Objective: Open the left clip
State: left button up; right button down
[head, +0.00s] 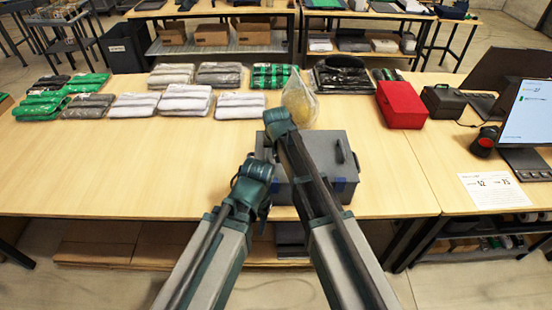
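A dark grey case (313,148) with a handle on its lid sits shut on the table, near the front edge. A blue clip (340,187) shows on the right of its front side. The left part of the front is mostly covered by my arms, so I cannot make out the left clip's state. My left gripper (264,208) is at the case's front left corner, mostly hidden under its wrist; whether it touches the clip is unclear. My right arm reaches across the case to its back left, and its gripper is hidden behind the arm.
Folded garments in clear bags (185,99) line the back of the table (120,160). A bag with a yellow item (299,102) stands just behind the case. A red box (402,104) and a monitor (527,112) are to the right.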

aim_at(276, 176)
jog(key=b+x, duration=0.8)
jog(key=x, duration=0.1)
jog(key=shift+s+f, duration=0.2)
jog(key=shift+s, duration=0.05)
jog(key=s, duration=0.3)
jog(key=shift+s+r, duration=0.3)
jog(key=shift+w, duration=0.1)
